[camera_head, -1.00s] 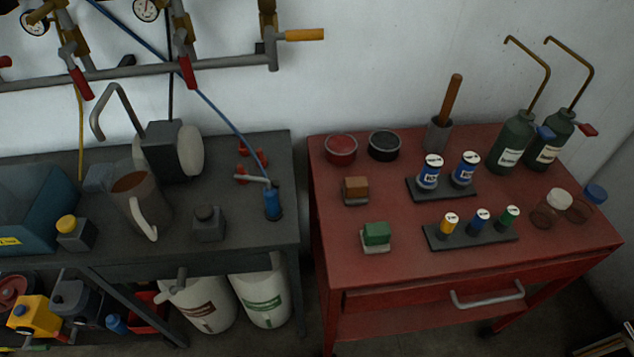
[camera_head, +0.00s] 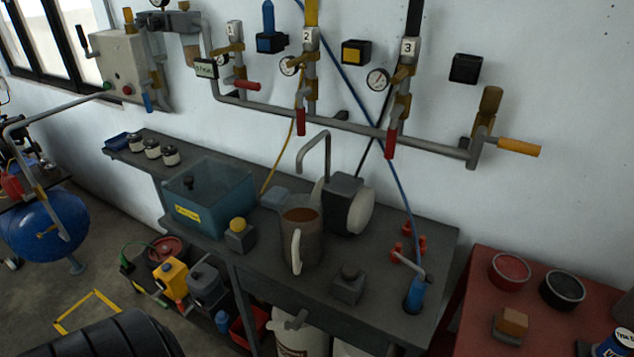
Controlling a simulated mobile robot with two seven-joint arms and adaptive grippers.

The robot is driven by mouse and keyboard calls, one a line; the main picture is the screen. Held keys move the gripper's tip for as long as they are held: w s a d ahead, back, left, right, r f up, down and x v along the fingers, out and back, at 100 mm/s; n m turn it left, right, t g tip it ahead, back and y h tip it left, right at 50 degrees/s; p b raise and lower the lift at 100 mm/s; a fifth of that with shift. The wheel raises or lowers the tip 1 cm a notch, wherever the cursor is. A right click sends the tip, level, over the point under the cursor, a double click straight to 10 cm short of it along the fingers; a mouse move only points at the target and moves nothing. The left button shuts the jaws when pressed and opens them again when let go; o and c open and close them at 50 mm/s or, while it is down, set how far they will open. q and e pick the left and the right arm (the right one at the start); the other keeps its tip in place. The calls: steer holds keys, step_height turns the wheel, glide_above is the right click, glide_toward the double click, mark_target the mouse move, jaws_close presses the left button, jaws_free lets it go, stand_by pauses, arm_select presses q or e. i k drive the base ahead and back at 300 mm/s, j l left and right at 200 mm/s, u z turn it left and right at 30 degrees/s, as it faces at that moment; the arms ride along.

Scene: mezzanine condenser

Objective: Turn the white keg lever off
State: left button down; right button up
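A white keg (camera_head: 297,341) stands under the dark workbench, cut off by the bottom edge of the view. A grey lever-like fitting (camera_head: 296,319) shows at its top, just below the bench edge; its setting is too small to tell. A second white keg (camera_head: 350,350) beside it to the right is barely visible. Neither of my grippers is in view.
The dark workbench (camera_head: 390,245) carries a jug (camera_head: 301,245), a teal bin (camera_head: 210,200) and a blue-handled valve (camera_head: 415,294). Wall pipes have red levers (camera_head: 301,122) and an orange lever (camera_head: 518,147). A red cart (camera_head: 470,320) stands right. A blue tank (camera_head: 45,222) stands left.

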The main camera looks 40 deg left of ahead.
mark_target(279, 325)
steer(key=u, duration=1.65)
